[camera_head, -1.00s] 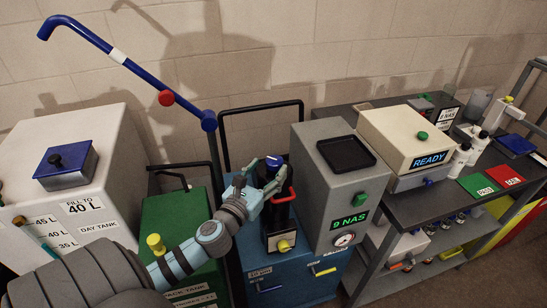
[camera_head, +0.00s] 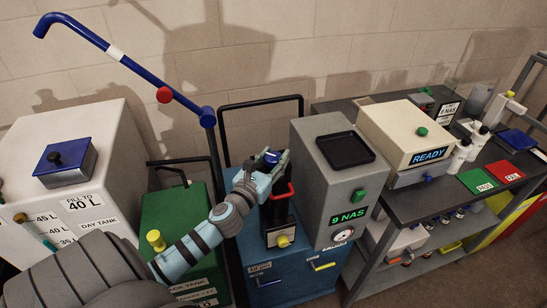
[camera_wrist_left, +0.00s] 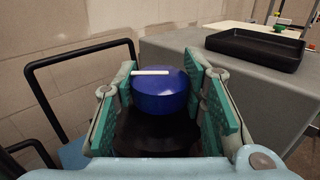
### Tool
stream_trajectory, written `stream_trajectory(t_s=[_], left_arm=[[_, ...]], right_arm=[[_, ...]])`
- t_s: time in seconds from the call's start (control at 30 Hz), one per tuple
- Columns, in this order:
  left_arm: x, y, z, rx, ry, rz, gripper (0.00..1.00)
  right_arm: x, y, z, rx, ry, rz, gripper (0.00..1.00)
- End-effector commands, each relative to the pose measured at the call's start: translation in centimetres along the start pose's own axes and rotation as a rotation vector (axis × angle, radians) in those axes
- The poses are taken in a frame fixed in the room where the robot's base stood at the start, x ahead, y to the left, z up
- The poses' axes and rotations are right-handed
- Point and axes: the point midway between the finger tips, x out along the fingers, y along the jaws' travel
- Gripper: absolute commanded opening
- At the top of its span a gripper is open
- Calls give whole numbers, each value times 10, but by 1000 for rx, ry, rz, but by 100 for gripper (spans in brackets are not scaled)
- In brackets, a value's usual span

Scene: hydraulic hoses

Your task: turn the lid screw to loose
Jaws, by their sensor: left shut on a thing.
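The lid screw is a blue round cap (camera_wrist_left: 160,92) with a white line across its top, in the middle of the left wrist view. It sits on a black upright cylinder (camera_head: 281,212) with a red handle (camera_head: 283,193), on a blue cart. The cap also shows in the head view (camera_head: 272,157), partly behind the fingers. My left gripper (camera_wrist_left: 160,100) has its green finger pads on both sides of the cap and is shut on it. The white line lies nearly level in the wrist view. My right gripper is in neither view.
A grey box (camera_head: 345,195) reading "9 NAS", with a black tray (camera_head: 345,151) on top, stands close right of the cylinder. A black cart handle (camera_head: 261,104) rises behind. A blue pipe (camera_head: 130,65) slants at the left, above a green tank (camera_head: 170,219).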

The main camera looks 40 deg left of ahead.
Motion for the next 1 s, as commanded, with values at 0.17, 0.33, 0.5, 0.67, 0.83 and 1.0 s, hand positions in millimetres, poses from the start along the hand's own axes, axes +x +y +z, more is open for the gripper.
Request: stream_trajectory(t_s=[0.17, 0.33, 0.5, 0.67, 0.83, 1.0], left_arm=[[0, 0, 0, -4, 1, 24, 10], [0, -1, 1, -6, 0, 92, 10], [0, -1, 1, -8, 0, 207, 10], [0, -1, 0, -8, 1, 349, 10], [1, -2, -1, -6, 0, 510, 10], [1, -2, -2, -5, -1, 671, 10]], right_arm=[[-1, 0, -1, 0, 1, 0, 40], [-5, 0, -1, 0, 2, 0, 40], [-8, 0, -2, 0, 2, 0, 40], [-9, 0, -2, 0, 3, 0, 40], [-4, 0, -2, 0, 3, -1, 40], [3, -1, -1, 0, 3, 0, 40]])
